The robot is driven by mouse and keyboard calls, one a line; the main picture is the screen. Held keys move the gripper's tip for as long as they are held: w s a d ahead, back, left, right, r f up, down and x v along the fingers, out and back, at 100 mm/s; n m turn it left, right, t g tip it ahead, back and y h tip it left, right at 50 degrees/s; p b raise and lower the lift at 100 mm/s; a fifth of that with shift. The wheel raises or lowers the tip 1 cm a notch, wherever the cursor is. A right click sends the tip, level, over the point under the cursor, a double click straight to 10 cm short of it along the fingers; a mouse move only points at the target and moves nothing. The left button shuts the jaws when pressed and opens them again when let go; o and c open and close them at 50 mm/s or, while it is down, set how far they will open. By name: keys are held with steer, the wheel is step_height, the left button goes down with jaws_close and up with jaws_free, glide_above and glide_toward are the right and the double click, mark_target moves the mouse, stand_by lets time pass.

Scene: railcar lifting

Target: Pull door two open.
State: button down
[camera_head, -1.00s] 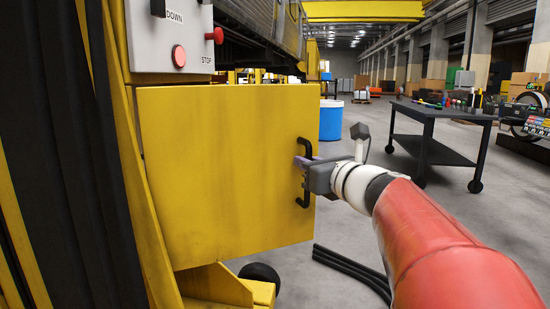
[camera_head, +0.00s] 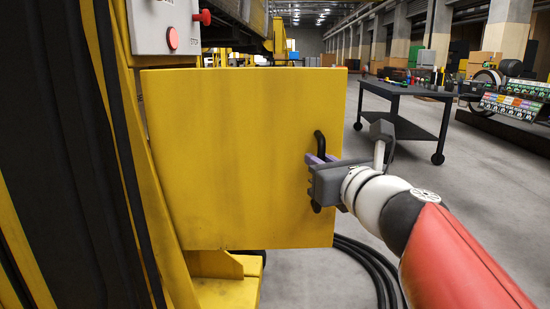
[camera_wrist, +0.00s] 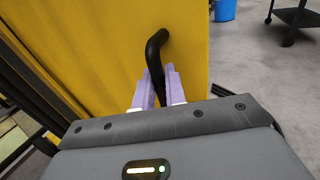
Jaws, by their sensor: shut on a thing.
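A yellow door (camera_head: 230,150) fills the middle of the head view. It hangs on a yellow and black column at its left. Its black bar handle (camera_head: 320,143) is upright near the right edge. My gripper (camera_head: 315,160) reaches in from the right and is shut on the handle's middle. In the wrist view the two purple fingers (camera_wrist: 157,90) sit on either side of the black handle (camera_wrist: 154,52), which curves out from the yellow door (camera_wrist: 100,45). The handle's lower part is mostly hidden by my gripper. No door number shows.
A grey control box (camera_head: 165,25) with a red button is above the door at left. Black cables (camera_head: 375,265) lie on the floor below right. A dark wheeled table (camera_head: 410,95) stands behind my arm. Open grey floor lies to the right.

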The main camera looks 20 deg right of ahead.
steer(key=c, duration=1.5)
jaws_free()
steer(key=shift+c, duration=0.2)
steer(key=s+p, duration=0.2)
steer(key=s, duration=0.5)
steer(key=shift+s+a, duration=0.3)
steer(key=shift+s, duration=0.1)
